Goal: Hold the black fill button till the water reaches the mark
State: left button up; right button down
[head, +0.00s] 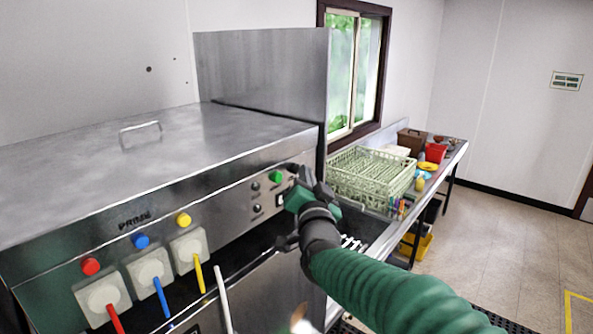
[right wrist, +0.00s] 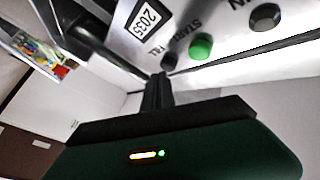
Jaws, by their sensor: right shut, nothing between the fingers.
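The black fill button (right wrist: 169,61) shows in the right wrist view beside the FILL label, small and dark, right at the tips of my right gripper's fingers. My right gripper (right wrist: 160,84) is shut and empty, with its fingertips at the button. I cannot tell whether the button is pressed in. In the head view my right gripper (head: 308,186) is at the right end of the steel control panel (head: 230,205) and hides the button area. The water and its mark are not visible. My left gripper is out of view.
A green start button (right wrist: 201,47) sits next to the fill button, with a black knob (right wrist: 265,17) beyond. Red (head: 91,266), blue and yellow buttons line the panel's left. A green dish rack (head: 368,172) stands on the counter behind.

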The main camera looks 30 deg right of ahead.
jog(key=shift+w+a, duration=0.2)
jog(key=shift+w, duration=0.2)
dwell(3.4)
jog(key=shift+s+d+b, duration=0.25)
jog(key=shift+s+b, duration=0.45)
jog(key=shift+s, duration=0.1)
jog(key=s+b, duration=0.1)
jog(key=s+d+b, duration=0.1)
jog(key=s, duration=0.1)
jog(key=s+d+b, duration=0.1)
jog(key=b, duration=0.1)
jog(key=shift+s, duration=0.35)
jog(key=shift+w, duration=0.1)
